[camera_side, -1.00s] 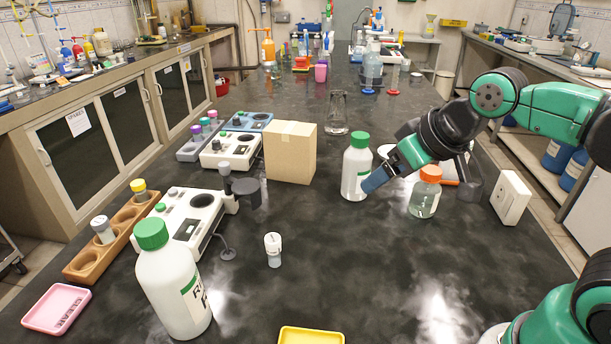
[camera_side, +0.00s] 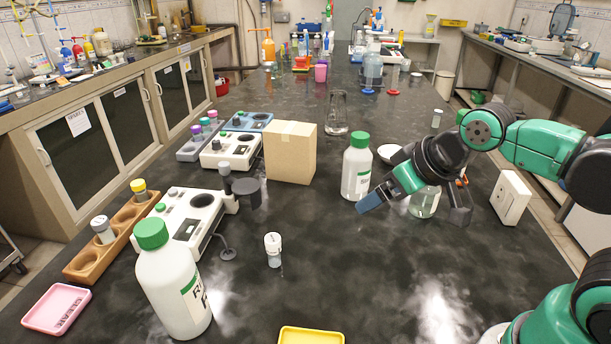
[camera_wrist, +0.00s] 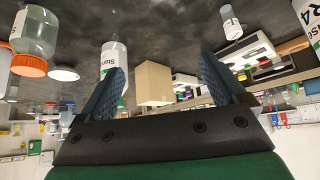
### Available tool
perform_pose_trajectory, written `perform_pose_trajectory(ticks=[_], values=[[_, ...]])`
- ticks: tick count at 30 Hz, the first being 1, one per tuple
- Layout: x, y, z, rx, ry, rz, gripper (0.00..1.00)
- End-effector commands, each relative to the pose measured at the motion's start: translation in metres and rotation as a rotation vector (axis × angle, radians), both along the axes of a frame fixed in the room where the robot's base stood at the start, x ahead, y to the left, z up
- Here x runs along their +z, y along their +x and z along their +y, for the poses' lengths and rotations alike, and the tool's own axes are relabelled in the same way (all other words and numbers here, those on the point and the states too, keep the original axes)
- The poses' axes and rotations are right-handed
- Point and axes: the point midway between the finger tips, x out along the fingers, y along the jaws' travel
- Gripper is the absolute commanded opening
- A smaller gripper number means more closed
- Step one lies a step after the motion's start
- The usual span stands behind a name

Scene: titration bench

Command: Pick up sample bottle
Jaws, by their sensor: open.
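A small clear bottle with a white cap and white label (camera_side: 273,250) stands upright on the dark bench, left of my gripper; it also shows upside down at the top of the wrist view (camera_wrist: 230,22). Its label is too small to read, so I cannot tell whether it is the sample bottle. My gripper (camera_side: 414,208) is open, its fingers spread over the bench. The wrist view shows nothing gripped between the fingers (camera_wrist: 160,70). A clear bottle (camera_side: 424,204) stands behind the gripper; its orange cap is mostly hidden here but shows in the wrist view (camera_wrist: 29,65).
A white green-capped bottle (camera_side: 356,172) stands close behind the left finger. A larger one (camera_side: 171,290) stands front left. Also on the bench are a cardboard box (camera_side: 290,153), a white instrument (camera_side: 190,222), a wooden rack (camera_side: 108,240) and a yellow tray (camera_side: 311,336). The front centre-right is clear.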

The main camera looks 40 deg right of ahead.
Motion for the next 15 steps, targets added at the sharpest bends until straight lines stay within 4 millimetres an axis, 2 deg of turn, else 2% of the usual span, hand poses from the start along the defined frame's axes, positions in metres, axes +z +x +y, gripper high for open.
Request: perform_pose_trajectory(ticks=[7, 15], values=[[0.009, 0.0, 0.0, 0.0, 0.0, 0.0, 0.91], [0.052, 0.001, -0.002, -0.001, 0.003, 0.01, 0.91]])
